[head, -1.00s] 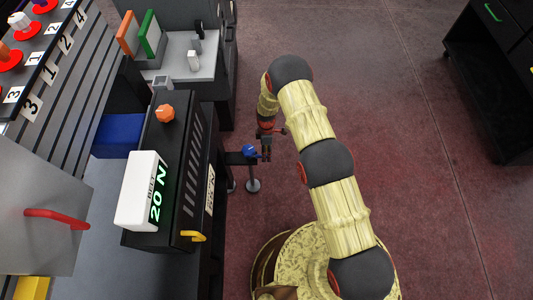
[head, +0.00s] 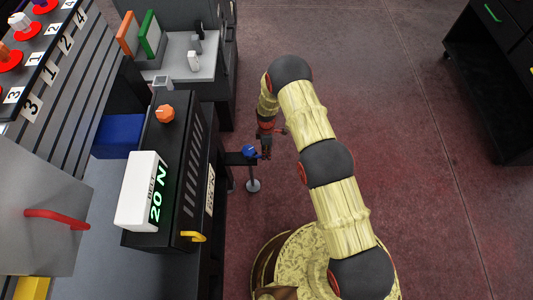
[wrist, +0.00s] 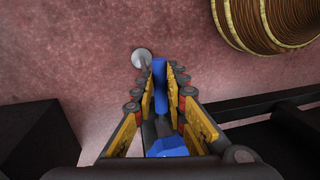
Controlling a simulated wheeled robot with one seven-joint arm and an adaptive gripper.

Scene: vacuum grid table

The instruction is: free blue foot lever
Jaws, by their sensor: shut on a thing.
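The blue foot lever (head: 250,151) sits at the end of a dark bracket on the right side of the black machine. In the wrist view its blue bar (wrist: 160,85) stands between the two finger pads, and a wider blue part (wrist: 167,147) shows closer to the camera. My gripper (head: 266,150) is at the lever from the right. In the wrist view my gripper (wrist: 162,92) is shut on the blue bar. The exact contact at the pads is partly hidden by the fingers.
The black machine (head: 170,190) with a "20 N" display (head: 157,192), orange knob (head: 165,113) and yellow handle (head: 193,236) stands left of the lever. A grey round foot (head: 253,186) is on the floor below. Open red floor (head: 440,220) lies to the right.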

